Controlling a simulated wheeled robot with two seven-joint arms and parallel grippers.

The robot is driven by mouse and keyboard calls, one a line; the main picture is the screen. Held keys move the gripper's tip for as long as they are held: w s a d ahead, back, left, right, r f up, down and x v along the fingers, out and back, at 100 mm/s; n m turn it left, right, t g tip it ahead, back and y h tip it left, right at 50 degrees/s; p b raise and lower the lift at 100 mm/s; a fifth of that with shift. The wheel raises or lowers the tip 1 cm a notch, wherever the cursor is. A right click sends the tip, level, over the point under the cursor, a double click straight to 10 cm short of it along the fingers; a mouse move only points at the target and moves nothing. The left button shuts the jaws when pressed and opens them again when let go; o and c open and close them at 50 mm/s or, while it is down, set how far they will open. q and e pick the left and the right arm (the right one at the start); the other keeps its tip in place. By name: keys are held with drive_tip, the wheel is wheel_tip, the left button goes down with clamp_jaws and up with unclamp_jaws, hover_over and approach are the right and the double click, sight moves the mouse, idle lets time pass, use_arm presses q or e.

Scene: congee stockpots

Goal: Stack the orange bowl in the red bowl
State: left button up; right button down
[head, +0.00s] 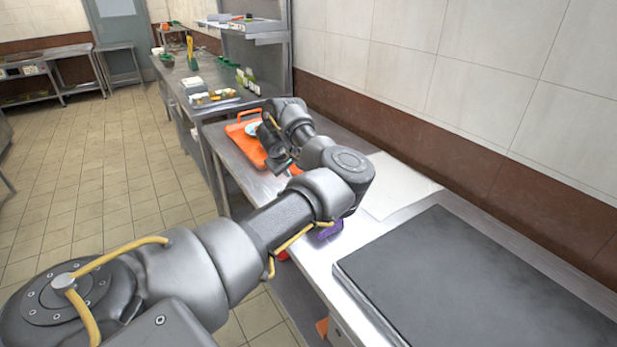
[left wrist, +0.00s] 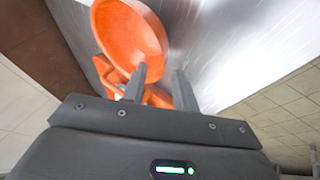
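The orange bowl (left wrist: 130,38) shows in the left wrist view, beyond my left gripper (left wrist: 160,78), with its round rim and hollow visible. The gripper's two fingers are apart, and the left fingertip overlaps the bowl's lower edge in the picture; I cannot tell whether they touch. More orange shapes (left wrist: 157,97) lie behind and between the fingers, partly hidden. In the head view my left gripper (head: 282,160) is over the counter beside the orange tray. A red piece (head: 282,255) shows under my left arm, mostly hidden; I cannot tell whether it is the red bowl. My right gripper is out of view.
An orange tray (head: 240,133) with a pale item lies on the steel counter. A purple object (head: 329,230) is partly hidden behind my arm. A dark flat slab (head: 480,290) covers the near right. A tiled wall bounds the right; open floor lies left.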

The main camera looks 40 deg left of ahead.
sight(294, 174)
use_arm(q)
drive_tip(key=shift+x, duration=2.65)
drive_tip(key=shift+s+a, duration=0.1)
drive_tip(key=shift+a, duration=0.05)
clamp_jaws()
